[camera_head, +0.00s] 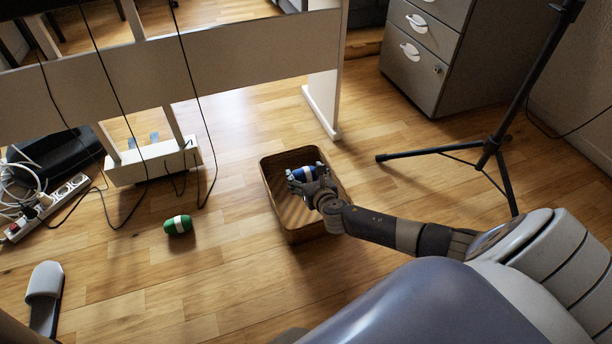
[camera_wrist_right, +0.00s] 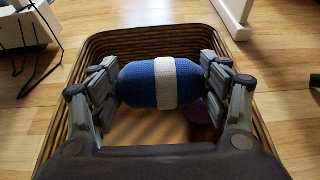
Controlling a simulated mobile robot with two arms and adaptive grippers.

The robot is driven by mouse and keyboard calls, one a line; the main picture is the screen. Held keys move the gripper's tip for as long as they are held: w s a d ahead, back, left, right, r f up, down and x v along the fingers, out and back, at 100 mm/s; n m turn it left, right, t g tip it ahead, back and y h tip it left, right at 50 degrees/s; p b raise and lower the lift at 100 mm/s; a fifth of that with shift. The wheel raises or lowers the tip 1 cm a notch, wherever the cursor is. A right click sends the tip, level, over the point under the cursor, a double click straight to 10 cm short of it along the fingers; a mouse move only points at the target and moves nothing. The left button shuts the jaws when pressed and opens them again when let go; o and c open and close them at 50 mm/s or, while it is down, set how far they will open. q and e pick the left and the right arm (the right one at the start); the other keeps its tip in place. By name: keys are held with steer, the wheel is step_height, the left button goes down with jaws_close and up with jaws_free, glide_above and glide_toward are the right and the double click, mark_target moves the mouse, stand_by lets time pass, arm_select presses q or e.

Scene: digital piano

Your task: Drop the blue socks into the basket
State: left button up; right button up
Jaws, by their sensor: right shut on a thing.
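The blue socks (camera_wrist_right: 142,85), rolled into a bundle with a white band, are held between the two fingers of my right gripper (camera_wrist_right: 163,88). In the head view the blue socks (camera_head: 301,173) and the right gripper (camera_head: 306,180) are over the basket (camera_head: 268,186). The brown woven basket stands on the floor, and its rim (camera_wrist_right: 62,100) surrounds the gripper in the wrist view. Something dark purplish lies below the socks inside the basket, mostly hidden. My left gripper is not in view.
A green rolled bundle with a white band (camera_head: 178,225) lies on the floor left of the basket. A white slipper (camera_head: 45,283), a power strip (camera_head: 50,203) and cables are at the left. A black tripod stand (camera_head: 489,152) and a grey drawer cabinet (camera_head: 422,55) are at the right.

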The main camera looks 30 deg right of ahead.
steer(key=o, duration=1.1)
steer(key=v, duration=1.2)
